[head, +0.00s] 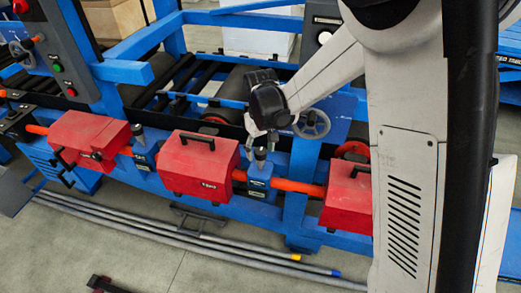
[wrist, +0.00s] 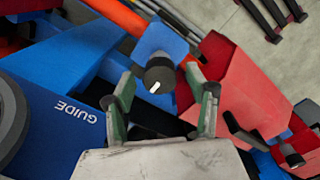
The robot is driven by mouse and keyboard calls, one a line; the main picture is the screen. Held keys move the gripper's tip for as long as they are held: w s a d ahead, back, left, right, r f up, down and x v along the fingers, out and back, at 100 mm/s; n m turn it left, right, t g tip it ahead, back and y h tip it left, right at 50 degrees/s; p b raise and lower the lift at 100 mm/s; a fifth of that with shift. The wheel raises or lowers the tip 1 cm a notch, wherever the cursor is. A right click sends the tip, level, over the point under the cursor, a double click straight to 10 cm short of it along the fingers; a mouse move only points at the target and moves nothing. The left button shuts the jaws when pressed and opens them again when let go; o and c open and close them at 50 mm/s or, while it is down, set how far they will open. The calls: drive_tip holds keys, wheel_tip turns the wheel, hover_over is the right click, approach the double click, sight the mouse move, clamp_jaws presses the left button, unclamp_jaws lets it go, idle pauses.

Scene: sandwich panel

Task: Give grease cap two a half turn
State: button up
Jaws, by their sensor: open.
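A dark round grease cap (wrist: 160,77) with a white mark on its top sits on a blue block (wrist: 160,42) in the wrist view. In the head view the same cap (head: 260,154) stands on its blue block (head: 260,172), right of the middle red box. I cannot read a number on it. My gripper (head: 261,142) is open just above the cap. In the wrist view its fingers (wrist: 161,82) stand on both sides of the cap, apart from it. Another similar cap (head: 138,132) stands farther left, between two red boxes.
Red boxes with black handles (head: 198,165) (head: 90,140) flank the caps along an orange bar (head: 300,187). A grey handwheel (head: 312,124) is close to the right of my gripper. Rollers lie behind. Long pipes (head: 190,238) lie on the floor in front.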

drive_tip(key=shift+f, duration=0.2)
drive_tip(key=c, duration=1.1)
drive_tip(key=shift+c, duration=0.2)
drive_tip(key=shift+m, duration=0.3)
